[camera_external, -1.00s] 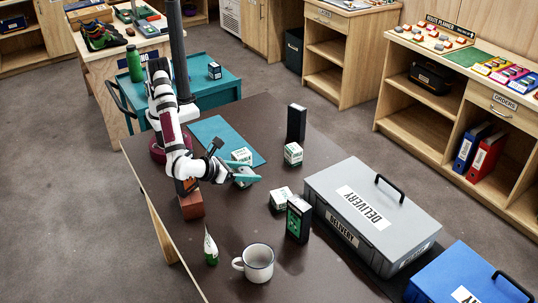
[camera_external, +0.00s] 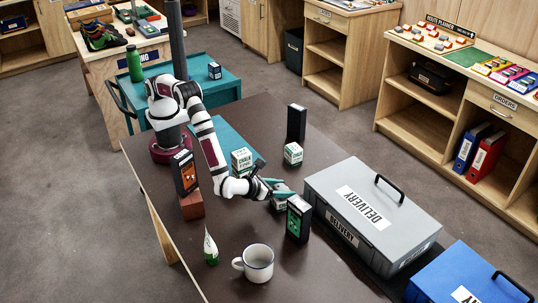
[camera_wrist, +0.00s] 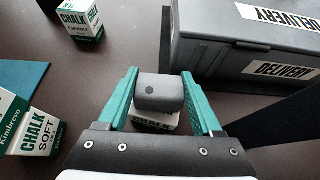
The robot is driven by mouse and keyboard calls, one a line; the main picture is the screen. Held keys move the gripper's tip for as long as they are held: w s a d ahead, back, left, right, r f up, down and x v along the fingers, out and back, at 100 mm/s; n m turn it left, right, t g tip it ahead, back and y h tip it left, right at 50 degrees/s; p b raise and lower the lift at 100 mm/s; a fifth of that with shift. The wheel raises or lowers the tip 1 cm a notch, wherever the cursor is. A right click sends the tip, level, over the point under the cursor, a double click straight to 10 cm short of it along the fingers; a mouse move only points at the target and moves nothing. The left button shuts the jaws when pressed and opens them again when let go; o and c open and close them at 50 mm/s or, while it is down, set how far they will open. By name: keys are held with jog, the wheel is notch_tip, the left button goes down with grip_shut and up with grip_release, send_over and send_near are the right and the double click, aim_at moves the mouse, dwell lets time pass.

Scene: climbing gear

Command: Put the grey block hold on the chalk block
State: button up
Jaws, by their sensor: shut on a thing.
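My gripper (camera_external: 284,188) is shut on the grey block hold (camera_wrist: 160,92), which sits between the teal fingertips (camera_wrist: 160,85) in the wrist view. A white and green chalk block (camera_wrist: 156,122) shows just below the hold, partly hidden by it. The same block (camera_external: 279,204) is under my gripper in the external view, beside a black and green box. I cannot tell whether the hold touches its top. Two other chalk blocks stand apart: one on the teal mat's edge (camera_external: 242,162), one farther back (camera_external: 293,154).
The grey delivery case (camera_external: 330,190) lies close to the right of my gripper. The black and green box (camera_external: 298,220) stands close in front. A white mug (camera_external: 257,262), a green and white bottle (camera_external: 210,250) and a tall black box (camera_external: 296,123) are also on the table.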

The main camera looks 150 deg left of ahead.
jog(key=shift+f, duration=0.1)
jog(key=o, duration=1.5)
jog(key=v, duration=1.2)
jog(key=s+d+r+n+g+h, duration=0.1)
jog(key=s+r+n+h, duration=0.25)
jog(key=s+r, duration=0.5)
jog(key=s+r+n+g+h, duration=0.15)
jog(key=s+r+n, duration=0.3)
jog(key=s, duration=0.65)
jog(key=s+d+n+h, duration=0.1)
jog(key=s+d, duration=0.1)
jog(key=s, duration=0.3)
jog(key=s+d+f+n+t+h, duration=0.1)
jog(key=s+n+h, duration=0.1)
jog(key=s, duration=0.3)
jog(key=s+d+n+t+h, duration=0.1)
jog(key=s+d+h, duration=0.1)
jog(key=s, duration=0.3)
jog(key=shift+s+d+f, duration=0.15)
jog(key=shift+s+d, duration=0.15)
jog(key=shift+s, duration=0.05)
